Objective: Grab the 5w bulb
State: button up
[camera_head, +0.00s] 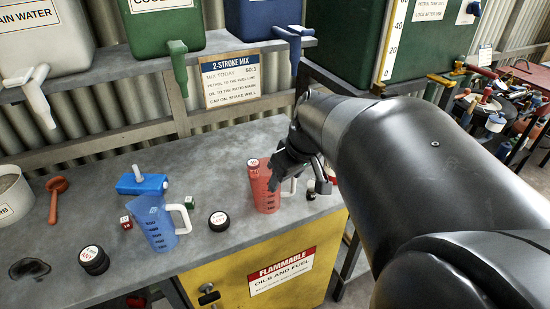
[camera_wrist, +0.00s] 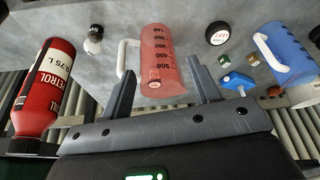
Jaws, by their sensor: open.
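A small item with a dark, labelled top and a pale rounded end (camera_wrist: 94,40) lies on the bench left of the red jug in the wrist view. It looks like a bulb, but I cannot read its label clearly. In the head view my gripper (camera_head: 290,165) is above and beside that jug (camera_head: 264,195).
A red petrol bottle (camera_wrist: 45,90) stands left in the wrist view. A blue jug (camera_head: 158,225), black caps (camera_head: 219,221), small cubes (camera_head: 126,222) and a blue tool (camera_head: 142,184) occupy the bench (camera_head: 90,210). Drums with taps stand on the shelf above.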

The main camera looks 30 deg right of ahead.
jog(key=n, duration=0.2)
send_near(311, 187)
jog(key=w+d+f, duration=0.1)
jog(key=shift+y, duration=0.4)
jog(key=x, duration=0.6)
jog(key=shift+w+d+f, duration=0.1)
jog(key=shift+d, duration=0.2)
jog(key=shift+x, duration=2.55)
jog(key=shift+d, duration=0.15)
jog(key=shift+c, duration=0.5)
jog(key=c, duration=1)
